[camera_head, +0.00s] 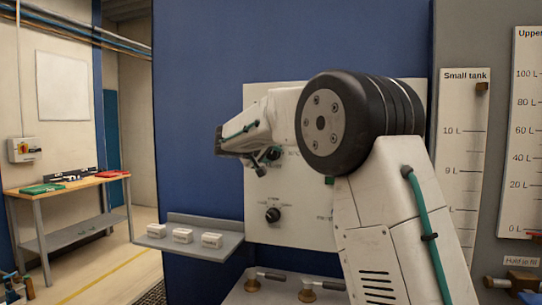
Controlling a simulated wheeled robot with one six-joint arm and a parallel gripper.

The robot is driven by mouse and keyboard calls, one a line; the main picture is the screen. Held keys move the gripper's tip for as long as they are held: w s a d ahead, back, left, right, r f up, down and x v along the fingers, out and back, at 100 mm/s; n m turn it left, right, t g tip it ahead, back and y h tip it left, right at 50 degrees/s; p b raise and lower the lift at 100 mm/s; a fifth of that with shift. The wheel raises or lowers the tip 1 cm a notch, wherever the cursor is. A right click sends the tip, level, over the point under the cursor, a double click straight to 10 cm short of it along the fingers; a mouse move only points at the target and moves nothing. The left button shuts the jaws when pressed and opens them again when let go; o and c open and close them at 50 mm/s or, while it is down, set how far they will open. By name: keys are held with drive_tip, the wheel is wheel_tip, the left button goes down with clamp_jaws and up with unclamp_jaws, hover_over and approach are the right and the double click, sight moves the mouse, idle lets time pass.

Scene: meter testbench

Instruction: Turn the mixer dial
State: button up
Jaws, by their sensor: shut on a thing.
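A pale control panel (295,232) stands against the blue wall. My gripper (262,164) is at the panel's upper left and is small and dark in this view. It is shut on a dark dial there, which looks to be the mixer dial, mostly hidden by the fingers and my wrist. The marks beside it are too small to read. A second black dial (273,214) sits lower on the panel, with small marks around it, clear of my gripper. My arm covers the panel's right part.
A grey shelf (205,245) with several white labelled blocks (183,235) juts out at the panel's lower left. Brass valves with dark handles (307,293) stand below. Tank scales (463,150) hang at right. A workbench (80,183) stands far left.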

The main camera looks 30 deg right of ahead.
drive_tip(key=n+h, duration=0.2)
drive_tip(key=n, duration=0.2)
idle(0.3)
drive_tip(key=shift+n, duration=0.4)
drive_tip(key=o, duration=1)
drive_tip(key=shift+v, duration=4)
drive_tip(key=shift+w+f, duration=0.1)
